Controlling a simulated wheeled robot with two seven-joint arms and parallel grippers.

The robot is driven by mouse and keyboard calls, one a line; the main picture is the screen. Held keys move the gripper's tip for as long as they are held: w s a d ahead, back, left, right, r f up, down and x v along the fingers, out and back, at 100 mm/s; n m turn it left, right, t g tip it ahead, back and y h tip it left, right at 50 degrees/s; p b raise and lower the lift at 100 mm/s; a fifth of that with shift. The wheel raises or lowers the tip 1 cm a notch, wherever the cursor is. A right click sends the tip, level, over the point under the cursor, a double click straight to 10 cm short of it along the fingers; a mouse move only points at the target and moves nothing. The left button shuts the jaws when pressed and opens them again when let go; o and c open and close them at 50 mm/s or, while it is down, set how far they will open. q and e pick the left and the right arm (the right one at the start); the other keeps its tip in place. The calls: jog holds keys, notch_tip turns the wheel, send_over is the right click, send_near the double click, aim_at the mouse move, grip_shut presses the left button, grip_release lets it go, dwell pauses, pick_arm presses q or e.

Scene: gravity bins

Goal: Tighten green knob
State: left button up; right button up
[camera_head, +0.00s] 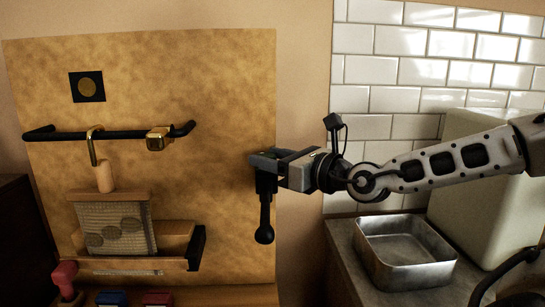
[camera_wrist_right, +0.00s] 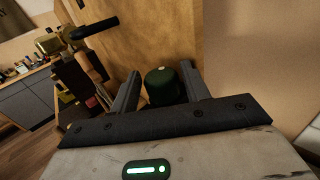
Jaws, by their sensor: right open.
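The green knob (camera_wrist_right: 163,88) is a dark green, rounded cylinder by the edge of the tan panel. In the right wrist view it stands between the two fingers of my right gripper (camera_wrist_right: 160,68). The fingers are open on either side of it, and I cannot tell whether either touches it. In the head view my right gripper (camera_head: 262,161) is at the right edge of the panel, and the green knob cannot be made out there.
A dark handle with a round end (camera_head: 264,234) hangs just below my right gripper. The tan panel (camera_head: 225,90) carries a black rail (camera_head: 65,134) with a brass hook and a wooden holder with cloth (camera_head: 115,228). A metal tray (camera_head: 405,270) stands on the right counter.

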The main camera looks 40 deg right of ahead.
jog(key=c, duration=0.7)
